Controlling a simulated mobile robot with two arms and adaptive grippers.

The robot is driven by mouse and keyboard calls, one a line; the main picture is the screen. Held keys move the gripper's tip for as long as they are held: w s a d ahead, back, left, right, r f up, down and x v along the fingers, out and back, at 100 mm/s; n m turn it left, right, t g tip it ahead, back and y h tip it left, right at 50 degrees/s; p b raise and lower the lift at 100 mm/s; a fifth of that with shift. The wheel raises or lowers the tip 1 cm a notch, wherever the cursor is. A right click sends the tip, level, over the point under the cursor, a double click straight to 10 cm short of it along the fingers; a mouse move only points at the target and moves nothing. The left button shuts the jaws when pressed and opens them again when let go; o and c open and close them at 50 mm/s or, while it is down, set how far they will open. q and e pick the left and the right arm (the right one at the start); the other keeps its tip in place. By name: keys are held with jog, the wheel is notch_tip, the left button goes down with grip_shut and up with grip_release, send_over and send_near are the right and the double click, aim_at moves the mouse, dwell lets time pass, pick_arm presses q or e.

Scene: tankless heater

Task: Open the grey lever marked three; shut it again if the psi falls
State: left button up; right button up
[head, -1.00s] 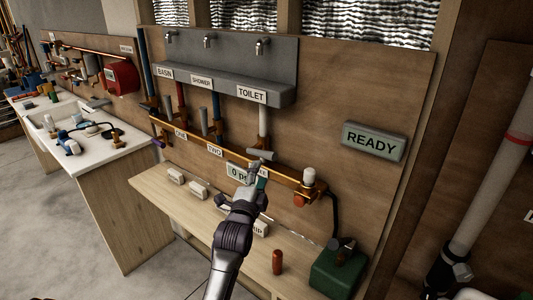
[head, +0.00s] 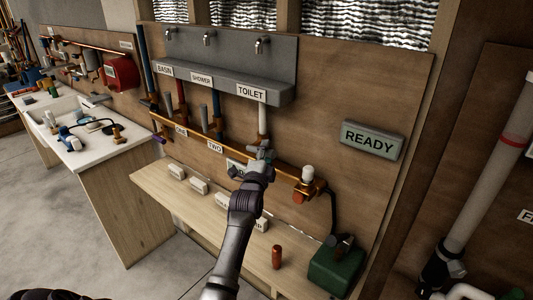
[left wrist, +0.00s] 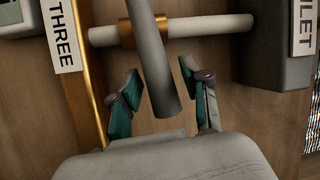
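The grey lever (left wrist: 152,65) sits on the white pipe (left wrist: 205,25) and points crosswise to it. The THREE label (left wrist: 62,35) is on the copper pipe beside it in the left wrist view. My left gripper (left wrist: 160,76) is open, with one teal-padded finger on each side of the lever and visible gaps to both. In the head view my left gripper (head: 260,157) covers most of this lever. The psi display (head: 235,168) is mostly hidden behind my gripper, so its reading cannot be read. My right gripper is not in view.
The TOILET label (head: 251,93) is on the grey trough (head: 215,72) above. Grey levers near the ONE (head: 180,131) and TWO (head: 215,147) labels stand upright to the left. A READY sign (head: 371,141) hangs right. A red cylinder (head: 277,257) and a green box (head: 335,265) are on the bench.

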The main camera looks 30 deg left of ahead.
pick_arm(q)
grip_shut()
jog(key=shift+f+m+t+b, duration=0.4)
jog(key=shift+f+m+b, duration=0.35)
jog(key=shift+b, duration=0.45)
jog(key=shift+r+m, duration=0.15)
jog(key=shift+m, duration=0.2)
